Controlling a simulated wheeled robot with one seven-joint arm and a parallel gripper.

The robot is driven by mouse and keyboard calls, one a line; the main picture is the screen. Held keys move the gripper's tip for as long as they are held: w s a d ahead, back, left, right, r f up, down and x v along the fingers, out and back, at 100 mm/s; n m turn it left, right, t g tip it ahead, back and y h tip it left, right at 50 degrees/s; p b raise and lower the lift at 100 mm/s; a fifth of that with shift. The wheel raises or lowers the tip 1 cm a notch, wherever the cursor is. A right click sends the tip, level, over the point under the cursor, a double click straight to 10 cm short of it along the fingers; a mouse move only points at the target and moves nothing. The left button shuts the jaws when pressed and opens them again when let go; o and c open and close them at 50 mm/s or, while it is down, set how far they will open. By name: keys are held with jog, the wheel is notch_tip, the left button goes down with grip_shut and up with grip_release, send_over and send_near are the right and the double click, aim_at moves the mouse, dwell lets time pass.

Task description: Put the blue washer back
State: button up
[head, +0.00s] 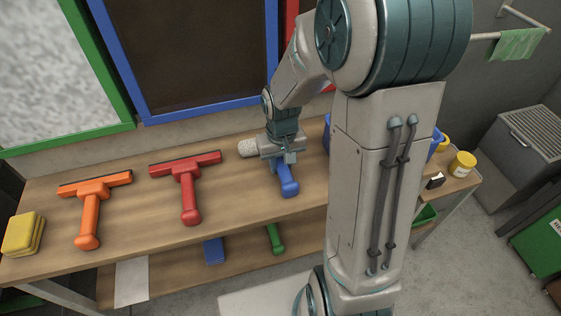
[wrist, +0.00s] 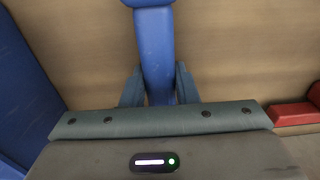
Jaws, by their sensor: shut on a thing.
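The blue washer has a blue handle (head: 288,186) and a pale fuzzy sleeve (head: 247,148). It is at the back middle of the wooden bench, right of the red squeegee. My gripper (head: 281,160) is over it and shut on the handle. In the wrist view the blue handle (wrist: 155,45) runs between the two fingers of my gripper (wrist: 158,88), one on each side. My gripper hides the middle of the washer. I cannot tell whether the washer touches the bench top or is slightly above it.
A red squeegee (head: 189,190) and an orange squeegee (head: 90,205) lie to the left, with yellow sponges (head: 22,234) at the end. A blue bucket (head: 435,145), partly behind my arm, and a yellow jar (head: 461,164) stand right. Framed panes (head: 190,50) rise behind the bench.

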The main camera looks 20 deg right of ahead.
aim_at(281, 162)
jog(key=o, duration=1)
jog(key=shift+c, duration=0.2)
jog(key=shift+r, duration=0.1)
notch_tip(281, 162, up, 12)
jog(key=p, duration=0.2)
jog(key=s+r+t, duration=0.2)
jog(key=s, duration=1.1)
jog(key=shift+a+r, duration=0.15)
jog(key=shift+r, duration=0.2)
